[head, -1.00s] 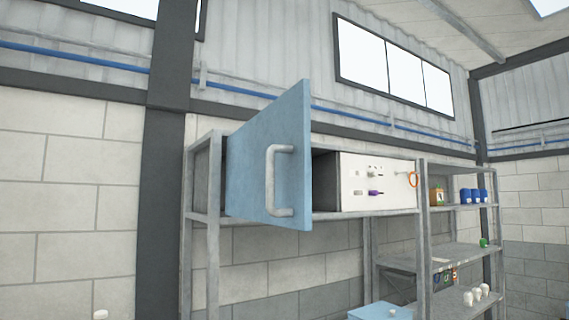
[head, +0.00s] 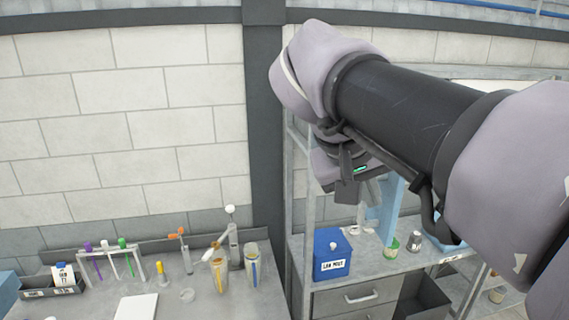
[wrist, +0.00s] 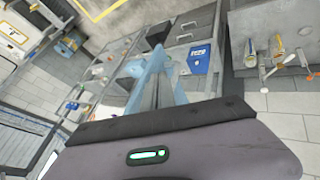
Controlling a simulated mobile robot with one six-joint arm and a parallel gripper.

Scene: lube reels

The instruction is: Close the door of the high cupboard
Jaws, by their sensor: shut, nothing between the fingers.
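The high cupboard is mostly hidden in the head view behind my raised arm. A pale blue upright panel (head: 388,212) shows below the arm; it looks like part of the cupboard door, but I cannot be sure. A pale blue panel (wrist: 152,88) also stands just beyond my wrist in the wrist view, seen nearly edge-on. My gripper (head: 346,190) hangs under the wrist, shut and empty, to the left of the blue panel. I cannot tell whether it touches the panel. The door's handle and hinge side are hidden.
A bench (head: 205,290) at the left holds test tubes, beakers and a clamp stand. A dark blue box (head: 332,256) stands on the lower shelf, with small cups to its right. A drawer unit (head: 350,298) with a dark open bin (head: 422,298) is below. A grey post (head: 265,120) stands behind.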

